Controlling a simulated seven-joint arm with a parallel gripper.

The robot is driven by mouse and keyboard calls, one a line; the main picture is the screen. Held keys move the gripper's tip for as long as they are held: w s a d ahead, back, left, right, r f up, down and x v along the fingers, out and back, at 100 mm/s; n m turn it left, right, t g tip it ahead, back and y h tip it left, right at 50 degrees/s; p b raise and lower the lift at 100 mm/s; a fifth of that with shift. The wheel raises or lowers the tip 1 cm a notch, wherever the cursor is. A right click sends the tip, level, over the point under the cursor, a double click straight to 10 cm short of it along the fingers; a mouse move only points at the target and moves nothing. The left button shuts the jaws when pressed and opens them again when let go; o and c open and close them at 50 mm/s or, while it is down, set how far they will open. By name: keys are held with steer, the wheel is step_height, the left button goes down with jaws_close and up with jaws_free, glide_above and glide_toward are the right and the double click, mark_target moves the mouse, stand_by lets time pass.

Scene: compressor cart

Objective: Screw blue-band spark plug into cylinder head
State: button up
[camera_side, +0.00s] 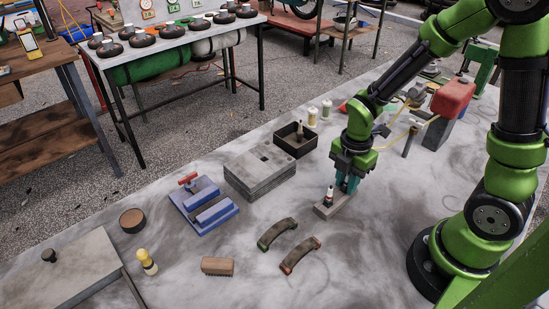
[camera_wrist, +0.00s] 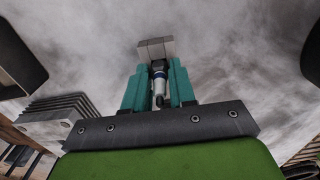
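My gripper (camera_side: 346,188) points down over a small grey block (camera_side: 325,211) on the table. Its teal fingers also show in the wrist view (camera_wrist: 159,82), close on either side of a white spark plug (camera_wrist: 158,69) with a dark band whose colour is hard to make out. I cannot tell whether the fingers touch it. The block shows beyond the fingertips (camera_wrist: 157,48). In the side view, a white plug with a dark top (camera_side: 329,194) stands upright at the block, just left of the fingers. The finned grey cylinder head (camera_side: 258,174) lies to the left, apart from my gripper.
A blue vise (camera_side: 204,205) with a red handle stands left of the cylinder head. A dark open box (camera_side: 296,139) is behind it. Two curved brake shoes (camera_side: 277,233) (camera_side: 299,254) and a brush (camera_side: 217,266) lie in front. A red tank (camera_side: 453,98) stands at the right.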

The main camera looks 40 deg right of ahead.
jaws_close()
steer(key=shift+r, duration=2)
steer(key=w+a+r, duration=0.3)
steer(key=w+a, duration=0.1)
steer(key=w, duration=0.5)
steer(key=w+a+r, duration=0.4)
steer(key=w+a, duration=0.1)
steer(key=w, duration=0.5)
steer(key=shift+a, duration=0.3)
